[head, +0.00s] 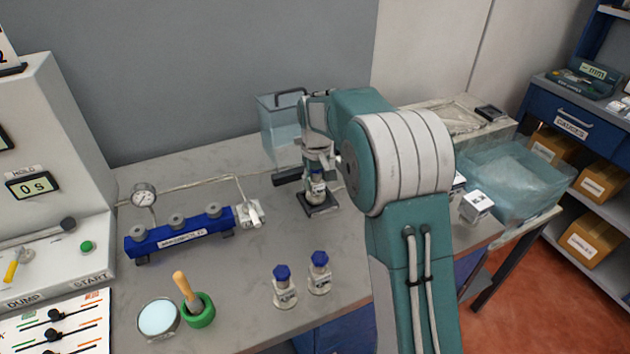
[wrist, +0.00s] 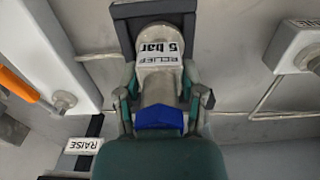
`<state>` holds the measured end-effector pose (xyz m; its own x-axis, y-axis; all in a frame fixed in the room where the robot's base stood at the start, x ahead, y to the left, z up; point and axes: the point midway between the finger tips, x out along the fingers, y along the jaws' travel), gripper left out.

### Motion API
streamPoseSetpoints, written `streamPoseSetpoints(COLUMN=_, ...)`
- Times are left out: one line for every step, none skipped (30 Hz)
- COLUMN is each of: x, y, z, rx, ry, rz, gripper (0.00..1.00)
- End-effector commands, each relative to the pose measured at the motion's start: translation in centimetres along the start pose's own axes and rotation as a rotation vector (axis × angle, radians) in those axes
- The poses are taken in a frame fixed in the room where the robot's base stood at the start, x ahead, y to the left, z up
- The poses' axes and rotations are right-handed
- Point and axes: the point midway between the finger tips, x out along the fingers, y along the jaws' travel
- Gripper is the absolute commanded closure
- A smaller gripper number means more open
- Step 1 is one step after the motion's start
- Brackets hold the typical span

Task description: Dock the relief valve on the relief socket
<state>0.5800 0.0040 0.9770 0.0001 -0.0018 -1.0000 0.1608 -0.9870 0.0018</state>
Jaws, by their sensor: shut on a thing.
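The relief valve (wrist: 158,82) is a pale cylinder with a blue cap and a white label reading "RELIEF 5 bar". My gripper (wrist: 160,98) is shut on it, with a finger on each side. In the head view the valve (head: 317,188) is upright below my gripper (head: 317,165), at a dark square base (head: 320,209) on the bench. The base shows behind the valve in the wrist view (wrist: 122,30). I cannot tell whether the valve touches it, nor whether this base is the relief socket, as no socket label is readable.
Two similar blue-capped valves (head: 285,292) (head: 320,278) stand at the front. A blue manifold (head: 180,239) with a gauge (head: 144,196) lies left. A clear tank (head: 281,128) stands behind my gripper. A green mortar (head: 198,310) and a dish (head: 158,319) are front left.

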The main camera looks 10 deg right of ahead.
Motion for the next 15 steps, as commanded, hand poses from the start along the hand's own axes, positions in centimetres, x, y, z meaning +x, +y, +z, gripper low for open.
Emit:
streamPoseSetpoints(x=-0.05, y=0.00, z=-0.02, rx=0.000, ry=0.001, rz=0.000, gripper=1.00)
streamPoseSetpoints(x=-0.05, y=0.00, z=-0.02, rx=0.000, ry=0.001, rz=0.000, gripper=1.00)
streamPoseSetpoints(x=-0.04, y=0.00, z=-0.02, rx=0.000, ry=0.001, rz=0.000, gripper=1.00)
streamPoseSetpoints(x=-0.02, y=0.01, z=-0.02, rx=0.000, ry=0.001, rz=0.000, gripper=1.00)
streamPoseSetpoints(x=0.00, y=0.01, z=-0.02, rx=0.000, ry=0.001, rz=0.000, gripper=1.00)
streamPoseSetpoints(x=0.05, y=0.01, z=-0.02, rx=0.000, ry=0.001, rz=0.000, gripper=1.00)
streamPoseSetpoints(x=0.10, y=0.01, z=-0.02, rx=0.000, ry=0.001, rz=0.000, gripper=1.00)
streamPoseSetpoints(x=0.15, y=0.01, z=-0.02, rx=0.000, ry=0.001, rz=0.000, gripper=1.00)
streamPoseSetpoints(x=0.22, y=0.01, z=-0.02, rx=0.000, ry=0.001, rz=0.000, gripper=1.00)
streamPoseSetpoints(x=0.28, y=0.00, z=-0.02, rx=0.000, ry=0.000, rz=0.000, gripper=1.00)
streamPoseSetpoints(x=0.33, y=0.00, z=-0.02, rx=0.000, ry=0.000, rz=0.000, gripper=1.00)
streamPoseSetpoints(x=0.40, y=0.00, z=-0.01, rx=0.000, ry=0.000, rz=0.000, gripper=1.00)
streamPoseSetpoints(x=0.46, y=0.00, z=-0.01, rx=0.000, ry=0.000, rz=0.000, gripper=1.00)
streamPoseSetpoints(x=0.51, y=0.00, z=-0.01, rx=0.000, ry=0.000, rz=0.000, gripper=1.00)
streamPoseSetpoints(x=0.58, y=0.00, z=-0.01, rx=0.000, ry=0.000, rz=0.000, gripper=1.00)
